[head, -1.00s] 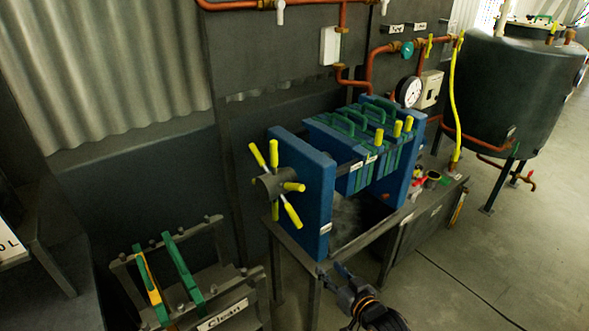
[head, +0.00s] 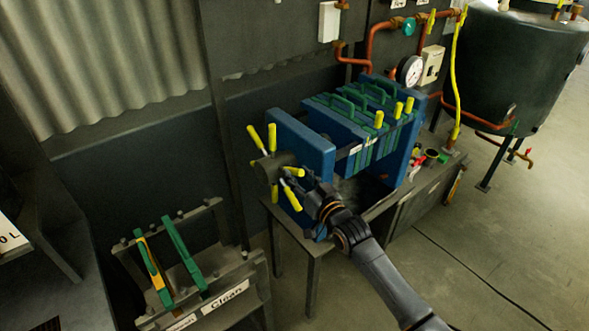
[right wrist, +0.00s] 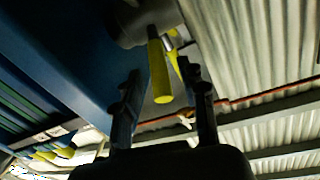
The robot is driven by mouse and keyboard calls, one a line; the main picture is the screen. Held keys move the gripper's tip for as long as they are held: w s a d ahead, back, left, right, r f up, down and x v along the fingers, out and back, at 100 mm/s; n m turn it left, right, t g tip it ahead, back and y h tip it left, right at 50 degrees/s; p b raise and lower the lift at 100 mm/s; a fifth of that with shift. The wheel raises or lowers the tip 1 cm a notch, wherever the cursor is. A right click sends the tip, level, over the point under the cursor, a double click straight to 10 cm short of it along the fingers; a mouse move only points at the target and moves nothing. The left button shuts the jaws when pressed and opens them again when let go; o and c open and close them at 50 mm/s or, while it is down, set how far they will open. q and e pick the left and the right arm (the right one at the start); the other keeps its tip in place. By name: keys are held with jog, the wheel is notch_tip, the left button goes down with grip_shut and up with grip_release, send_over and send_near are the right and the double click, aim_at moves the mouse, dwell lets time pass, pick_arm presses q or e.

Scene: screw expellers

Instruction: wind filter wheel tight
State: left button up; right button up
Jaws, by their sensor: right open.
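The filter wheel (head: 268,166) is a grey hub with several yellow-gripped spokes, on the left face of the blue end plate (head: 306,140) of the filter press. My right gripper (head: 290,184) is open at the wheel's right side, close to its lower right handles. In the right wrist view, a yellow handle (right wrist: 159,72) lies between the two spread fingers of the right gripper (right wrist: 160,78), with a visible gap on both sides. The grey hub shows above it at the top edge. My left gripper is not in view.
The press plates (head: 362,128) with green handles stand right of the end plate. A rack with the "Clean" label (head: 226,294) holds green and yellow frames at lower left. A dark tank (head: 515,65) stands at upper right. The floor at right is open.

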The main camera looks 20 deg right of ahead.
jog(key=shift+x, duration=1.1)
grip_shut()
